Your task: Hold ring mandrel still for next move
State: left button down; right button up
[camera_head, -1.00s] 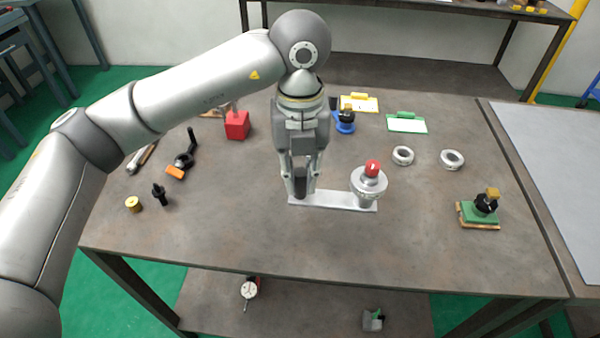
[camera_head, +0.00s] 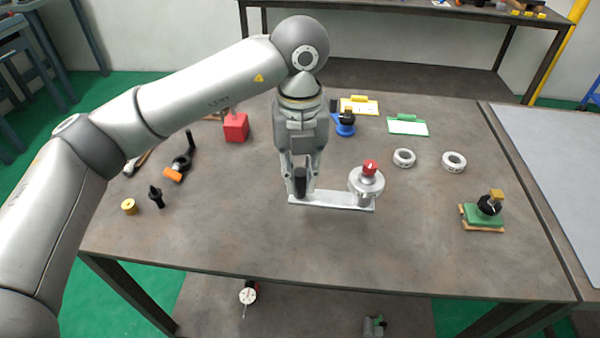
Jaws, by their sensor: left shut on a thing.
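My left gripper (camera_head: 299,190) points straight down over the middle of the table. It is shut on a dark upright cylinder (camera_head: 300,180) at the left end of a flat metal bar (camera_head: 332,200). The fingers partly hide the cylinder. A round silver chuck-like part (camera_head: 366,187) with a red knob (camera_head: 370,168) stands at the bar's right end. I cannot tell for sure which part is the ring mandrel. Two loose grey rings, one nearer (camera_head: 404,158) and one farther right (camera_head: 453,161), lie apart from the bar. My right gripper is not in view.
A red block (camera_head: 236,127), a black pin (camera_head: 156,197) and a brass cylinder (camera_head: 129,207) stand on the left. A green fixture (camera_head: 484,215) sits at the right. Yellow (camera_head: 360,107) and green (camera_head: 407,126) cards lie behind. The table front is clear.

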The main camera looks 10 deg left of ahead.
pick_arm(q)
jog(key=shift+w+a+f+b, duration=0.15)
jog(key=shift+w+f+b, duration=0.7)
jog(key=shift+w+f, duration=0.35)
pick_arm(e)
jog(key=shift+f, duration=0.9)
pick_arm(q)
jog(key=shift+w+f, duration=0.25)
jog(key=shift+w, duration=0.1)
jog(key=shift+w+a+f+b, duration=0.15)
jog(key=shift+w+f+b, duration=0.65)
jog(key=shift+w+f, duration=0.1)
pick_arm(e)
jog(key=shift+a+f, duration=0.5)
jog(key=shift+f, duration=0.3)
pick_arm(q)
jog(key=shift+f, duration=0.15)
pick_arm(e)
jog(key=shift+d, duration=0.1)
pick_arm(q)
jog(key=c, duration=1.4)
grip_release()
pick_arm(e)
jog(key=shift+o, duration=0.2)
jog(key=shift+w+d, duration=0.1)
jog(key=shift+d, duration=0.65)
pick_arm(q)
jog(key=shift+o, duration=0.7)
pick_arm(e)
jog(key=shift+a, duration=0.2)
